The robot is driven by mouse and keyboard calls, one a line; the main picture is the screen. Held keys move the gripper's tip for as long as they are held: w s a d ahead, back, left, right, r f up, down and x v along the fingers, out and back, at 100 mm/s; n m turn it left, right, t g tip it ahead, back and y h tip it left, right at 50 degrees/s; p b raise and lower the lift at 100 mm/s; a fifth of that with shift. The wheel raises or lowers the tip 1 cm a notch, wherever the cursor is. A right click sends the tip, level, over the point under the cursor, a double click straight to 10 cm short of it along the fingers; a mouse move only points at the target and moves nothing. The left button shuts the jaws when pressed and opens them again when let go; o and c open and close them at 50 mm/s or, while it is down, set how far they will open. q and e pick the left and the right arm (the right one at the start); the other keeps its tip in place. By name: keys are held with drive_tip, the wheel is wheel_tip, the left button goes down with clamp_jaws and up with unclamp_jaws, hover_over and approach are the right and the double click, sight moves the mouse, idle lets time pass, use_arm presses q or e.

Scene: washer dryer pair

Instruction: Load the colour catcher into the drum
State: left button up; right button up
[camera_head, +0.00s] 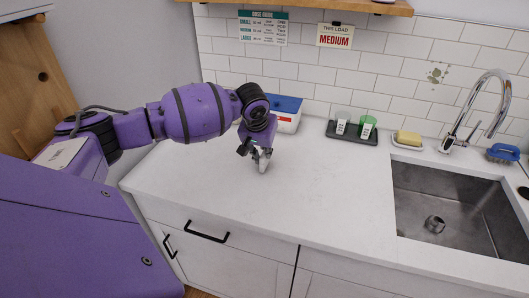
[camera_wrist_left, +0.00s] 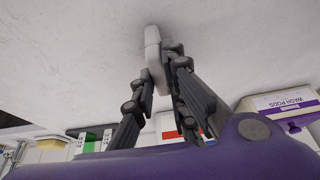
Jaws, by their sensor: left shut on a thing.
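My left gripper (camera_head: 258,158) is above the counter, pointing down, with its fingers shut on a small white object (camera_head: 264,166). The same white object (camera_wrist_left: 153,58) shows between the fingertips (camera_wrist_left: 160,62) in the left wrist view, long and narrow, with its far end beyond the fingers. It may be the colour catcher, but I read no label on it. I cannot tell whether its tip touches the counter. The drum and my right gripper are out of view.
The white counter (camera_head: 230,200) is mostly bare. Behind the gripper stands a blue-topped white box (camera_head: 287,122). Right of it are a dark tray (camera_head: 351,136) with two small cups, yellow soap (camera_head: 408,138), a tap (camera_head: 487,95), a sink (camera_head: 450,190) and a blue brush (camera_head: 503,152).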

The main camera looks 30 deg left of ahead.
use_arm(q)
drive_tip(key=shift+f, duration=0.2)
drive_tip(key=o, duration=0.7)
drive_tip(key=shift+f, duration=0.15)
drive_tip(key=shift+o, duration=0.2)
